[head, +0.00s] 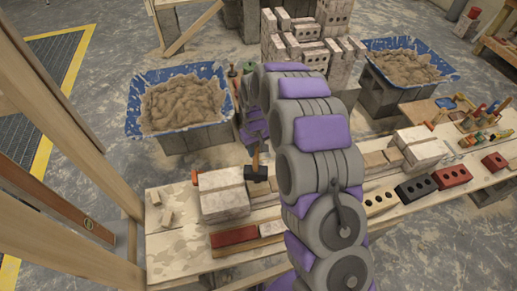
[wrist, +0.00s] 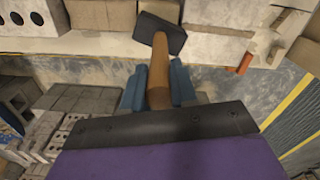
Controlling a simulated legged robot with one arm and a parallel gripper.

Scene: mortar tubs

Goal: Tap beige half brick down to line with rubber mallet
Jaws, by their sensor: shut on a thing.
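The rubber mallet (head: 257,173) has a black head and a wooden handle. It hangs head down over the bench, just right of a large pale block. In the wrist view, my gripper (wrist: 158,88) is shut on the mallet handle (wrist: 158,65), with blue fingers on both sides; the black head (wrist: 160,32) points away from me. In the head view my arm hides most of the gripper. A short pale piece (head: 271,228) beside a red brick (head: 234,236) may be the beige half brick; I cannot tell for sure. No line is clearly visible.
The pale block (head: 222,193) stands left of the mallet on the wooden bench (head: 170,248). Dark and red cored bricks (head: 416,188) lie to the right. Blue mortar tubs (head: 183,100) stand behind. Timber posts (head: 60,130) rise at the left.

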